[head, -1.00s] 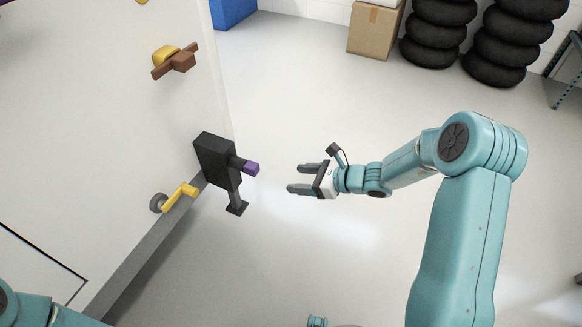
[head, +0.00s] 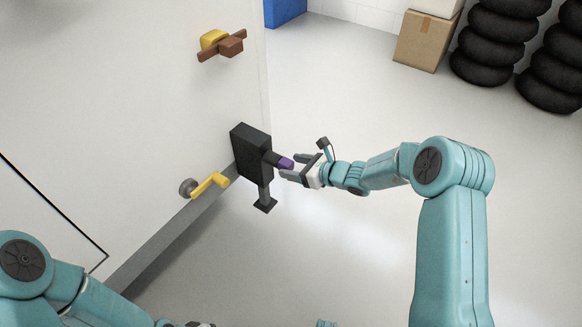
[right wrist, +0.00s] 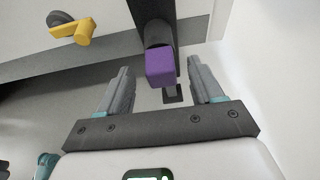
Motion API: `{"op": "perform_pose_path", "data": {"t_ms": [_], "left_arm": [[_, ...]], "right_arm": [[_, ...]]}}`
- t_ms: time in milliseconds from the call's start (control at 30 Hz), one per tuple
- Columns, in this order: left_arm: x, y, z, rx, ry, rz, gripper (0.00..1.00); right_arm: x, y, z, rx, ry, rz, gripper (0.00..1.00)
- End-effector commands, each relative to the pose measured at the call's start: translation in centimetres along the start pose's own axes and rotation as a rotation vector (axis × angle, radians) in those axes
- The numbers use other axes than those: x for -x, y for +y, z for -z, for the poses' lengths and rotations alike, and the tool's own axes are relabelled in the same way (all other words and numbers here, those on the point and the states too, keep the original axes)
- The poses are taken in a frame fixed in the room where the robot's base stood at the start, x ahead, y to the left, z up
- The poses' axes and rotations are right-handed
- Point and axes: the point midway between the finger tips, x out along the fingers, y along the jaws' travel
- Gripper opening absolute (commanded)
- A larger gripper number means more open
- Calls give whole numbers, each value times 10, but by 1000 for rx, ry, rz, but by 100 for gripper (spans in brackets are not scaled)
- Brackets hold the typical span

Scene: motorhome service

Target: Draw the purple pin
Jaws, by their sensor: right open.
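The purple pin (head: 286,163) sticks out of a black box-shaped holder (head: 251,152) on the side of the white vehicle wall. My right gripper (head: 290,165) is open and points at the pin, with its fingertips close to the purple end. In the right wrist view the purple pin end (right wrist: 160,67) lies between the two open fingers (right wrist: 159,72), with a gap on each side. The dark shaft behind it runs into the holder. Only the edge of my left gripper (head: 200,324) shows at the bottom of the head view; its fingers are hidden.
A yellow handle (head: 210,184) and a yellow-and-brown latch (head: 222,45) stick out of the white wall (head: 110,110). A cardboard box (head: 427,40) and stacked tyres (head: 487,45) stand at the back. The grey floor right of the holder is clear.

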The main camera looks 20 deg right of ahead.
Motion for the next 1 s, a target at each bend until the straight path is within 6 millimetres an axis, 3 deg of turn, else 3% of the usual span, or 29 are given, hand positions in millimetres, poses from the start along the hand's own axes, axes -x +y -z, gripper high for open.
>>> {"op": "perform_pose_path", "data": {"t_ms": [133,467,633,667,700,800,833,1000], "left_arm": [[-3,-1,0,0,0,0,43],[-3,-1,0,0,0,0,43],[-3,-1,0,0,0,0,43],[-3,-1,0,0,0,0,43],[-3,-1,0,0,0,0,43],[-3,-1,0,0,0,0,43],[-3,-1,0,0,0,0,43],[-3,-1,0,0,0,0,43]], "right_arm": [[-14,0,0,1,-1,-1,66],[-17,-2,-1,0,0,0,66],[-17,-2,-1,0,0,0,11],[-17,-2,-1,0,0,0,8],[-17,-2,-1,1,-1,0,37],[-16,-2,-1,1,-1,0,4],[-16,-2,-1,1,-1,0,0],[-16,-2,-1,1,-1,0,0]]}}
